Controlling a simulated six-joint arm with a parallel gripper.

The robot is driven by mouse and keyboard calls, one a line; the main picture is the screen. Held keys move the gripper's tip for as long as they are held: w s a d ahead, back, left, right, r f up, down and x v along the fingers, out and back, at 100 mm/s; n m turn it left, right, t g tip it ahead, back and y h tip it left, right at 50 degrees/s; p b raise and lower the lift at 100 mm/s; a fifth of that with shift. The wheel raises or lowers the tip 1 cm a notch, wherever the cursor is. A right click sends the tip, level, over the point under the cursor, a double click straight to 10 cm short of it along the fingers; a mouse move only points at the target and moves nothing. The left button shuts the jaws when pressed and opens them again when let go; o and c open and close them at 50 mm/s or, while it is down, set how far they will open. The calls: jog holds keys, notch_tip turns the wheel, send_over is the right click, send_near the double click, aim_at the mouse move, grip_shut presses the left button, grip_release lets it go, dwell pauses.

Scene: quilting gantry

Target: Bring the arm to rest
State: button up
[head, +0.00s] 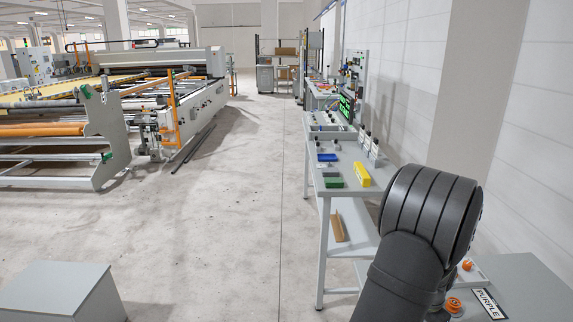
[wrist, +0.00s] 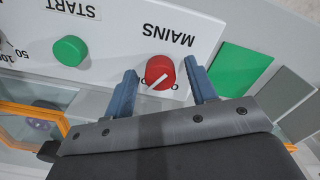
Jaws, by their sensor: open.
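My gripper (wrist: 160,66) shows in the wrist view with its two blue-grey fingers apart and nothing held between them. The red MAINS knob (wrist: 160,72), with a white pointer line, appears in the gap between the fingertips. Whether the fingers are level with the knob or above it I cannot tell. The lettering under the knob is partly hidden by the gripper. In the head view my dark arm rises at the lower right, and its gripper is out of sight.
The white panel (wrist: 120,40) also carries a green START button (wrist: 70,50). A green patch (wrist: 240,68) lies right of the fingers. In the head view, a workbench (head: 330,185) with a yellow block (head: 362,175) stands beside my arm. The floor (head: 220,220) left of it is clear.

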dwell(0.4)
notch_tip(320, 180, up, 17)
notch_tip(320, 180, down, 17)
jog(key=shift+r, duration=0.1)
jog(key=shift+f, duration=0.3)
jog(key=n, duration=0.6)
jog(key=shift+r, duration=0.1)
jog(key=n, duration=0.6)
jog(key=shift+r, duration=1.05)
jog(key=shift+o, duration=0.2)
